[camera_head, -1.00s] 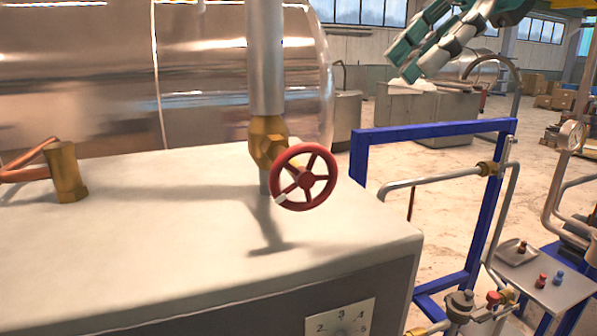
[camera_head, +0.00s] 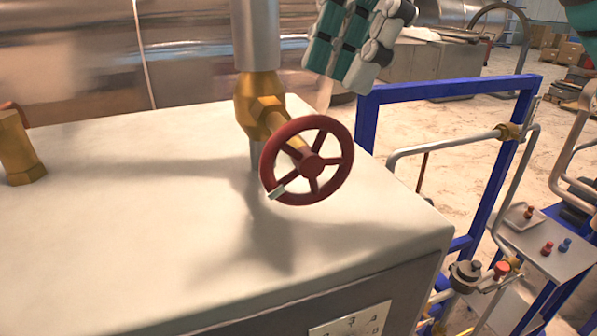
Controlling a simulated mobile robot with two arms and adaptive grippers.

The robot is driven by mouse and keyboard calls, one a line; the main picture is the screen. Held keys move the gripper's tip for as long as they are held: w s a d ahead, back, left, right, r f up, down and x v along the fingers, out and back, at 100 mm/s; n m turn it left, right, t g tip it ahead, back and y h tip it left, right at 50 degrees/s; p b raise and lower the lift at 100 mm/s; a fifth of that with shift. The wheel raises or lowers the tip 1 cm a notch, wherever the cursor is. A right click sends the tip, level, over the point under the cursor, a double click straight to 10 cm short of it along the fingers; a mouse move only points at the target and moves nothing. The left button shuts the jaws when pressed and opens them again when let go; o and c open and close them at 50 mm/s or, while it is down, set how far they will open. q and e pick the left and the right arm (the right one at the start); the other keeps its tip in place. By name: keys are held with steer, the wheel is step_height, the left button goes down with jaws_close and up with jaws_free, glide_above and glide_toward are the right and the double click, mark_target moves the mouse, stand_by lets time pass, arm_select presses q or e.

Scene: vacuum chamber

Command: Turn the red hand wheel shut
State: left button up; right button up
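The red hand wheel (camera_head: 312,167) faces me from a brass valve body (camera_head: 259,100) at the foot of a grey vertical pipe. It has several spokes and a small white mark on its lower left rim. My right gripper (camera_head: 345,85) hangs above and slightly right of the wheel, apart from it, with its green and pale fingers pointing down. The fingers look close together, but I cannot tell how far they are open. My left gripper is not in view.
The valve stands over a pale bench top (camera_head: 150,220) with a numbered plate (camera_head: 350,322) on its front. A blue frame (camera_head: 450,90) with pipes stands to the right. A brass fitting (camera_head: 20,148) sits at the left. A shiny metal tank (camera_head: 190,60) fills the back.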

glide_above(287, 204)
steer(key=w+d, duration=0.2)
steer(key=f, duration=0.7)
steer(key=shift+s+d, duration=0.1)
steer(key=shift+d, duration=0.1)
steer(key=shift+x, duration=1.9)
steer(key=shift+s, duration=0.1)
steer(key=shift+c, duration=0.6)
steer(key=c, duration=0.4)
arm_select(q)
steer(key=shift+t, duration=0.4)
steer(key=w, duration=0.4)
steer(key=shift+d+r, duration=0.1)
arm_select(e)
jaws_close()
